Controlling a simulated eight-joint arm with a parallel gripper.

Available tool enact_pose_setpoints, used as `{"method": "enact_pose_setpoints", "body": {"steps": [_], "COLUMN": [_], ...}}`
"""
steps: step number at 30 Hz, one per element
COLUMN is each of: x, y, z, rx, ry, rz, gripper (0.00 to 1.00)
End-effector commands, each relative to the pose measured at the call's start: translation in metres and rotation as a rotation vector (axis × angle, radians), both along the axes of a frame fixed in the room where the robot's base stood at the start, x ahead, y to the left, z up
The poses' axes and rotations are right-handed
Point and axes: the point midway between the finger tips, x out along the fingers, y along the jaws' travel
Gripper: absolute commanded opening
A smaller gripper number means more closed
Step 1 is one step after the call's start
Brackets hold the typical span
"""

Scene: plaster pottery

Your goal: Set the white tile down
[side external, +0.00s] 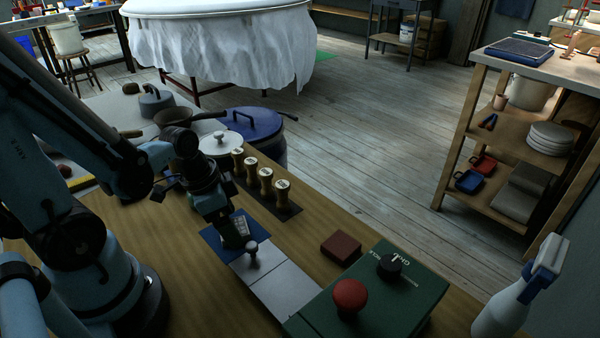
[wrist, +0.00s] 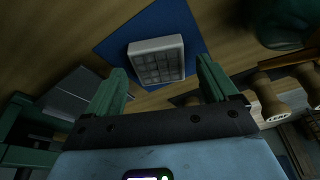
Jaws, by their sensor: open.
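The white tile (wrist: 156,60) has a grid of small squares on its face and shows over the blue mat (wrist: 120,45) in the wrist view. In the side view the tile (side external: 241,226) is partly hidden by my gripper (side external: 231,232), with the blue mat (side external: 262,232) around it. My gripper (wrist: 162,74) is open. Its two green fingers stand on either side of the tile, with a visible gap on each side in the wrist view. I cannot tell whether the tile lies flat on the mat.
A grey plate (side external: 285,295) with a small knobbed piece (side external: 252,252) adjoins the mat. Several wooden pegs (side external: 266,182) stand in a row behind. A brown block (side external: 341,247) and a green box (side external: 375,300) with a red knob (side external: 349,296) are to the right. Bare wood lies between.

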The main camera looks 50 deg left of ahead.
Motion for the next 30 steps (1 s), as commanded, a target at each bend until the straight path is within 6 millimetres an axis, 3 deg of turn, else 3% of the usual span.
{"method": "enact_pose_setpoints", "body": {"steps": [30], "x": [-0.019], "y": [0.008], "z": [0.073], "rx": [-0.001], "ry": [0.0], "rz": [0.001], "gripper": [0.86]}}
